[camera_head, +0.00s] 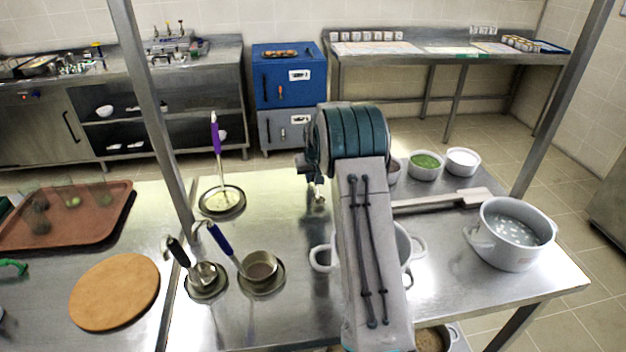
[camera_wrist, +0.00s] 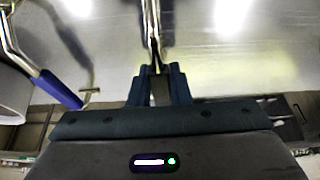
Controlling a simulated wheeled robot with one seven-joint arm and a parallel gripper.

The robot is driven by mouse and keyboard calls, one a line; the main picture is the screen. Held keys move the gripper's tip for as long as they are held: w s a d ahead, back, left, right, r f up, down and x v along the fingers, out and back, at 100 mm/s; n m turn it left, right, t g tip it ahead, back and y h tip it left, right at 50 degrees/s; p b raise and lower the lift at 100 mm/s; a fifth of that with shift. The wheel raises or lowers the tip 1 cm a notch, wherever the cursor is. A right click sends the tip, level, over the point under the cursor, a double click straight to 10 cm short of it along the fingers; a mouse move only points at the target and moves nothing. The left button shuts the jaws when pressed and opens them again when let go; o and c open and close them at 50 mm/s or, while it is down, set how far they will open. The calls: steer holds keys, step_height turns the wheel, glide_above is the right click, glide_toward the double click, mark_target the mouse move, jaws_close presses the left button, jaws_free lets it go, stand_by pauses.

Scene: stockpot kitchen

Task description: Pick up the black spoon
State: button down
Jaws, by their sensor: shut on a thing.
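My gripper (camera_wrist: 158,72) is shut on a slim utensil, the black spoon (camera_wrist: 154,38). Its dark part sits between the fingers and a thin metal shaft runs up the wrist view; its far end is out of frame. In the head view my gripper (camera_head: 318,192) is above the middle of the steel table, largely hidden by my arm, and only a small bit of metal shows below it.
A purple-handled one (camera_head: 216,133) is behind. A white pot (camera_head: 512,237) stands at right. A grey post (camera_head: 150,95) rises at left.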

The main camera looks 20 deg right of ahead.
step_height(320, 180, up, 3)
steer(key=shift+f+b, duration=0.1)
steer(key=shift+b, duration=0.2)
steer(key=s+d+r+b, duration=0.2)
steer(key=s+d+r, duration=0.3)
steer(key=s, duration=0.5)
steer(key=shift+s+d+r, duration=0.15)
steer(key=shift+s+r, duration=0.1)
steer(key=shift+r, duration=1)
